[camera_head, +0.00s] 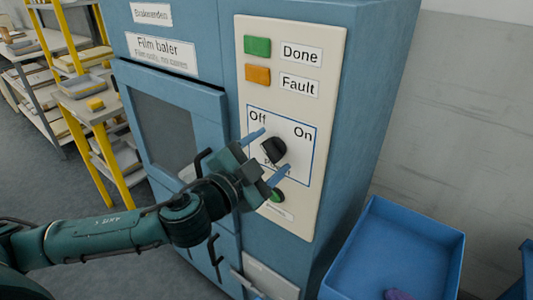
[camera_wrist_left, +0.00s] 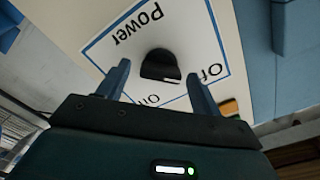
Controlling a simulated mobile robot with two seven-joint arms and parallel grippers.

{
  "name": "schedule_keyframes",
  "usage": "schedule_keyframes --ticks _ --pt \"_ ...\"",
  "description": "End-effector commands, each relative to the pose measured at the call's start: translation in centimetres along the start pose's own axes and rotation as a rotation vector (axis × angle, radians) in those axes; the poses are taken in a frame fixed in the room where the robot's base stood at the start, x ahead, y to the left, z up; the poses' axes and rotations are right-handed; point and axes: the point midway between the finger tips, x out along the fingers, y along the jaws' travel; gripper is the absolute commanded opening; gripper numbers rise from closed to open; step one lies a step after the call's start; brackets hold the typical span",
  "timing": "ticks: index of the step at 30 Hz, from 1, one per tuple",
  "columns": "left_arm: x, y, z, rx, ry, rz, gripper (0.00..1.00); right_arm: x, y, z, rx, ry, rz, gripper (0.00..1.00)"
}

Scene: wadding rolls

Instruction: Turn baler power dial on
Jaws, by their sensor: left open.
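The black power dial (camera_head: 273,149) sits on the cream control panel (camera_head: 255,95) of the blue film baler (camera_head: 215,100), below the words Off and On. Its pointed side seems turned toward Off; the exact angle is hard to tell. My left gripper (camera_head: 275,151) is open, with one blue finger above-left of the dial and one below-right. In the left wrist view the dial (camera_wrist_left: 160,66) stands between the two open fingers of the left gripper (camera_wrist_left: 158,63), with gaps showing on both sides.
A green Done light (camera_head: 257,46) and an orange Fault light (camera_head: 257,76) are higher on the panel. A green button (camera_head: 277,195) is just below the dial, close to the lower finger. A blue bin (camera_head: 410,245) stands at the right. Yellow-framed shelves (camera_head: 88,85) stand at the left.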

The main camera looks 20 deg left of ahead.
Motion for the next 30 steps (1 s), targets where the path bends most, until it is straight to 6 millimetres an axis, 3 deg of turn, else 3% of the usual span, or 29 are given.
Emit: schedule_keyframes --ticks 3,19,30 --pt "-0.02 0.01 0.02 0.000 0.000 0.000 0.64 0.05 0.02 0.15 -0.001 -0.003 0.000 0.00" --pt "-0.05 0.00 0.04 0.000 -0.001 -0.001 0.21 -0.03 0.04 -0.30 -0.008 0.006 -0.002 0.00" --pt "-0.06 -0.02 0.01 0.067 -0.002 0.000 0.21 -0.27 0.00 -0.74 -0.015 0.007 -0.002 0.00"
